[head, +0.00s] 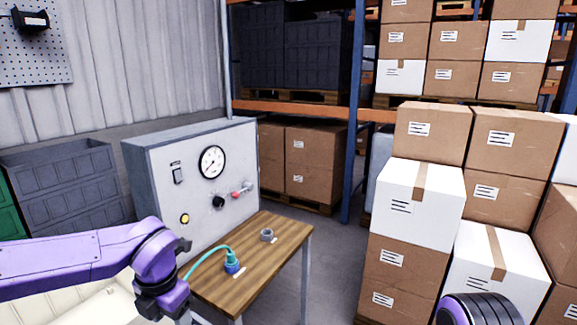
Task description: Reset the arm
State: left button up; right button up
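My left arm, purple with dark joints, comes in from the left and bends down in front of the wooden table (245,258). No fingers of my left gripper can be made out. Only a dark ribbed, purple-edged part of my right arm shows at the bottom right, and my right gripper is out of view. On the table stands a blue-and-teal connector (232,265) with a teal hose (207,258) curving left. A small grey ring-shaped fitting (267,234) sits farther back on the table, apart from the connector.
A grey panel box (200,150) with a gauge (212,162), black knob (218,202) and red-tipped valve (238,193) stands behind the table. Stacked cartons (405,245) fill the right. Dark crates (70,185) stand left. Floor is clear between table and cartons.

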pick_arm(q)
jog(key=a+f+m+t+y+b, duration=0.25)
jog(key=f+m, duration=0.35)
jog(key=f, duration=0.4)
jog(key=a+f+m+t+y+b, duration=0.1)
jog(key=f+m+t+y, duration=0.15)
jog(key=f+m, duration=0.6)
jog(key=s+a+f+m+g+h+b, duration=0.2)
jog(key=s+f+m+b, duration=0.4)
jog(key=s+f, duration=1.8)
jog(key=s+a+m+g, duration=0.1)
jog(key=m, duration=0.3)
jog(key=shift+s+a, duration=0.15)
jog(key=shift+s, duration=0.1)
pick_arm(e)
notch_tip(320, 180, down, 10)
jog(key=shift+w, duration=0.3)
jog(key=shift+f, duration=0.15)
